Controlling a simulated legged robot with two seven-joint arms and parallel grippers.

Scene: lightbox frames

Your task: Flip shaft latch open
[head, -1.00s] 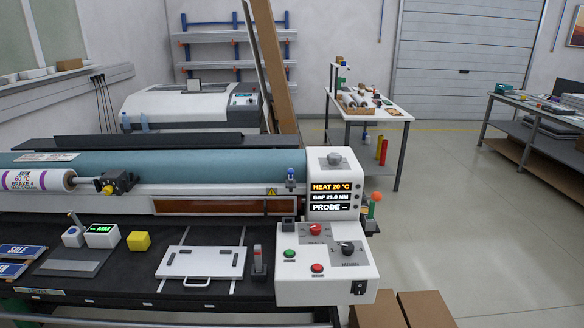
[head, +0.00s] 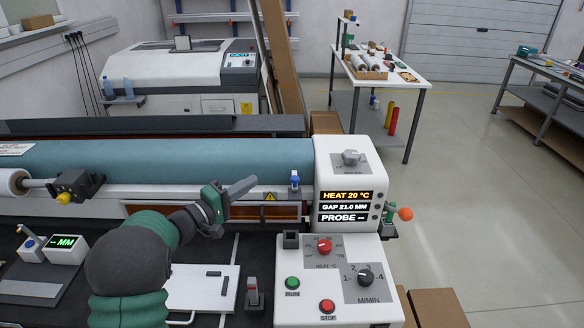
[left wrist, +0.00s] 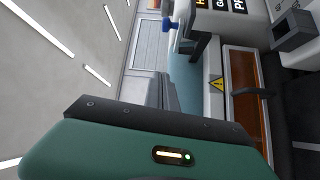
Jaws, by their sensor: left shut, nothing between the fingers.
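A black block with a yellow knob (head: 78,187) sits at the end of the white roll's shaft (head: 37,184), at the left of the machine. A small blue-topped lever (head: 294,181) stands upright on the machine front beside the control housing; its blue top also shows in the left wrist view (left wrist: 170,23). I cannot tell for certain which part is the shaft latch. My left gripper (head: 243,188) is shut and empty, between the block and the blue lever, pointing right and apart from both. My arm hides part of the bed. My right gripper is not in view.
A teal roller (head: 170,160) spans the machine. The control housing (head: 345,160) and red-and-green-button panel (head: 335,280) stand at right. A white board (head: 205,290) lies on the bed, partly behind my arm. An orange-tipped lever (head: 404,214) sticks out at the right.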

